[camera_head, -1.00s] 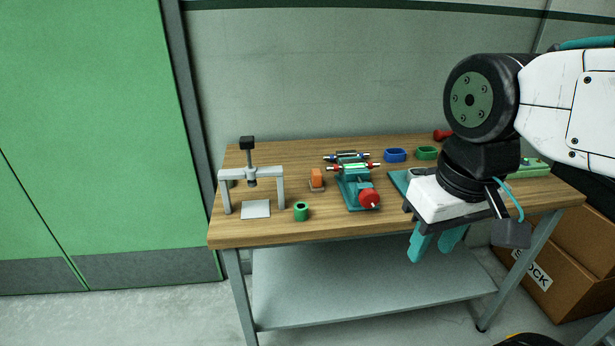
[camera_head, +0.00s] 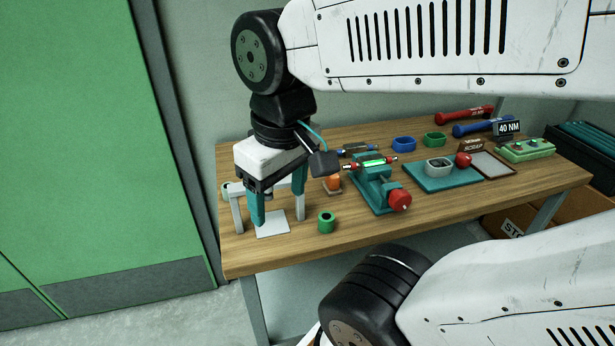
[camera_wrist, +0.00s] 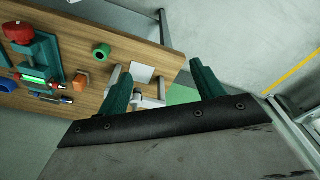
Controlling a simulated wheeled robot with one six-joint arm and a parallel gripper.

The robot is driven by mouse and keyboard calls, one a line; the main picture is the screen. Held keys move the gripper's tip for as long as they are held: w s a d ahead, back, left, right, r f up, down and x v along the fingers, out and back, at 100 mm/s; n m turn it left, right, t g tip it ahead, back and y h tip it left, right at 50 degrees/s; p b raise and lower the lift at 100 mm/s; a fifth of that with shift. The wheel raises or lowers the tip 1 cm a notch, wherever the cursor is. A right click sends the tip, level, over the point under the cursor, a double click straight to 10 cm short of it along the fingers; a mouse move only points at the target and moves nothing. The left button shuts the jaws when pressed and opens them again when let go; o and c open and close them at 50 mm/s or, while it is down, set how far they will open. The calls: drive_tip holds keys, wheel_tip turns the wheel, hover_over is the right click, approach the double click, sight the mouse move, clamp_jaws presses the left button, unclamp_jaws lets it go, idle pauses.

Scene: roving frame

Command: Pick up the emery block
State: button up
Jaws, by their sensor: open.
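The emery block appears to be the small orange block on a brown base (camera_head: 333,184), on the bench between the grey press frame and the teal vise. It also shows in the wrist view (camera_wrist: 82,79), left of my fingers. My gripper (camera_head: 278,203) is open and empty, its teal fingers pointing down in front of the press frame. It is left of the block and not touching it. In the wrist view the open fingers (camera_wrist: 165,82) have the press partly between them. My wrist hides most of the press in the head view.
The grey press frame (camera_head: 238,212) has a pale plate (camera_head: 272,224) at its foot. A green ring (camera_head: 326,222) stands in front of the block, the teal vise (camera_head: 374,190) to its right. A blue ring (camera_head: 404,144) and teal tray (camera_head: 441,181) lie farther right.

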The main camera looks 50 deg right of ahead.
drive_tip(key=w+d+f+n, duration=0.1)
drive_tip(key=w+d+n, duration=0.2)
drive_tip(key=w+d, duration=0.5)
drive_tip(key=n+g, duration=0.1)
drive_tip(key=n, duration=0.7)
hover_over(332, 181)
drive_tip(key=w+d, duration=0.1)
drive_tip(key=w, duration=0.1)
wheel_tip(332, 181, down, 10)
drive_tip(key=shift+s+f, duration=0.1)
drive_tip(key=shift+s, duration=0.05)
drive_tip(key=f, duration=0.8)
drive_tip(key=shift+d, duration=0.35)
drive_tip(key=shift+r, duration=0.1)
drive_tip(key=shift+c, duration=0.4)
drive_tip(key=c, duration=1)
drive_tip(key=shift+c, duration=0.2)
drive_tip(key=shift+r, duration=0.2)
